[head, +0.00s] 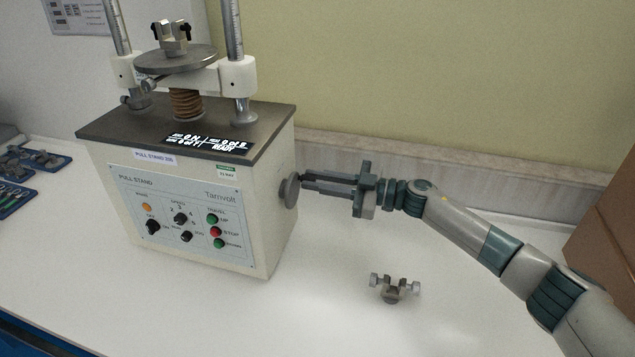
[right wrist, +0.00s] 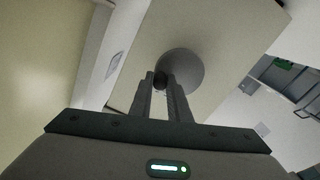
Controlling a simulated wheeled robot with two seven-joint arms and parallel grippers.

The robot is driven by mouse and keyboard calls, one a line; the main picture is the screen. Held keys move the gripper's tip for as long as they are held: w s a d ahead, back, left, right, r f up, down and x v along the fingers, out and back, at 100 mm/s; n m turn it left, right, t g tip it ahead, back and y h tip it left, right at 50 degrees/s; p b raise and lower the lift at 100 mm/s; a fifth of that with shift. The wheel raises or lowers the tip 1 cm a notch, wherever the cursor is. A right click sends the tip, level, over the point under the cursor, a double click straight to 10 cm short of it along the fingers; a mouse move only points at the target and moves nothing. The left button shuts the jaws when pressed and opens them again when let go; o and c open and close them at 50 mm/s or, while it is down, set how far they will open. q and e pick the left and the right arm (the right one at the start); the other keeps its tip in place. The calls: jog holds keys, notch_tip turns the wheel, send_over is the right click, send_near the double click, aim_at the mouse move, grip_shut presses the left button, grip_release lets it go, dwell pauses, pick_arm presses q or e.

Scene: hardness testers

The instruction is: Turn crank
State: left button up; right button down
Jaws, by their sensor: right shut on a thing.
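The crank (head: 291,190) is a grey round disc on the right side of the white pull stand (head: 270,224). My right gripper (head: 304,183) reaches in from the right, with its fingertips at the disc. In the right wrist view the crank's disc (right wrist: 186,72) lies just past the fingertips (right wrist: 161,78), with a small dark knob between them. The gripper is shut on that knob, the crank's handle. The handle is mostly hidden by the fingers. My left gripper is not in view.
A small metal clamp (head: 393,288) lies on the white table in front of my right arm. Blue trays with metal parts (head: 38,159) lie at the far left. A brown box (head: 606,215) stands at the right edge. The table right of the stand is otherwise clear.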

jog(key=shift+r+n, duration=0.15)
jog(key=shift+n, duration=0.35)
jog(key=c, duration=1.7)
grip_release()
jog(key=shift+o, duration=0.2)
jog(key=shift+s+d, duration=0.1)
